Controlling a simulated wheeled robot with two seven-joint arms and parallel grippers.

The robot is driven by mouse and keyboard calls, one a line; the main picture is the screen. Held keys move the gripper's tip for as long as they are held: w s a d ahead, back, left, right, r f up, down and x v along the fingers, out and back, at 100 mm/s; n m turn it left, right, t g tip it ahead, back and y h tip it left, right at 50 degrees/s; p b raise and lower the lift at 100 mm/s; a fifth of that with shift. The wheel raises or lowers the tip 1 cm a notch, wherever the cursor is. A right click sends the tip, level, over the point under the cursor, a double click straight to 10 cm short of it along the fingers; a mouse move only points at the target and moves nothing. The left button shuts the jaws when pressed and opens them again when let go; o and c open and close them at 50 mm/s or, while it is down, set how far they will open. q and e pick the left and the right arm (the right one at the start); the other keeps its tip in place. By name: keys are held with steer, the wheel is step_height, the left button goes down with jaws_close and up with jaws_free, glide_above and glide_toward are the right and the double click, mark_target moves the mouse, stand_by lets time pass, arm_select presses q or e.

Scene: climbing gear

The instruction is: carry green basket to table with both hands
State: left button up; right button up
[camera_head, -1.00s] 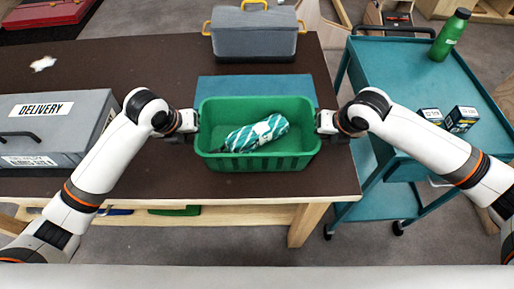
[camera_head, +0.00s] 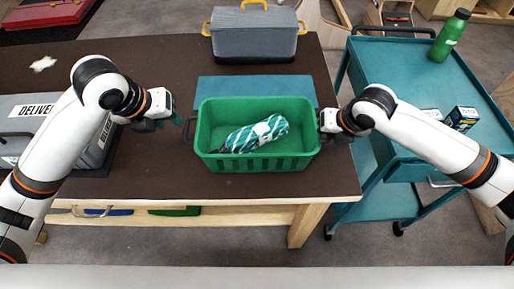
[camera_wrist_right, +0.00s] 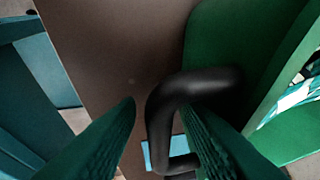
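The green basket (camera_head: 258,163) stands upright on the dark brown table (camera_head: 160,180), over the front of a flat teal mat (camera_head: 255,85). A teal-and-white striped bundle (camera_head: 258,133) lies inside it. My left gripper (camera_head: 176,122) is open and empty, a little left of the basket, clear of its dark left handle (camera_head: 189,130). My right gripper (camera_head: 324,121) is at the right handle. In the right wrist view, its green fingers (camera_wrist_right: 162,115) stand open on either side of the black handle (camera_wrist_right: 160,120), with a gap at the left finger.
A grey toolbox (camera_head: 254,38) stands behind the mat. A grey delivery case (camera_head: 95,145) is at the left, behind my left arm. A teal cart (camera_head: 395,70) with a green bottle (camera_head: 449,35) and small boxes (camera_head: 461,118) stands at the right.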

steer(key=v, duration=1)
steer(key=shift+r, duration=0.15)
steer(key=shift+s, duration=0.15)
